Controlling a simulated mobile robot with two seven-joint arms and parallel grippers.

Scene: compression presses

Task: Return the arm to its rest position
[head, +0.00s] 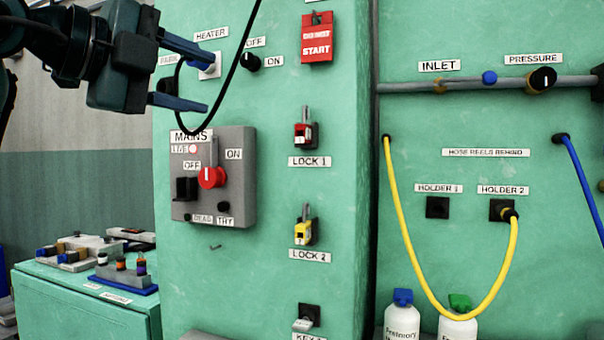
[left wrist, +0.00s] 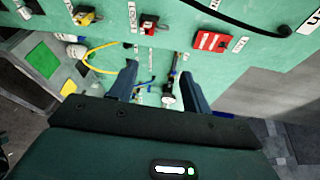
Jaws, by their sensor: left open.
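My left gripper (head: 190,75) comes in from the upper left in the head view, in front of the green press panel (head: 270,130). Its two blue fingers are apart with nothing between them. The fingers are near the heater switch (head: 210,66) and above the grey mains box (head: 237,200); I cannot tell whether they touch anything. In the left wrist view the open fingers (left wrist: 165,85) show with the panel beyond. My right gripper is in neither view.
A red start tag (head: 317,38), red lock 1 (head: 305,134) and yellow lock 2 (head: 304,231) are on the panel. A black cable (head: 236,75) hangs near my gripper. A yellow hose (head: 403,220) loops at right above two bottles (head: 402,320). A green cabinet (head: 80,308) stands lower left.

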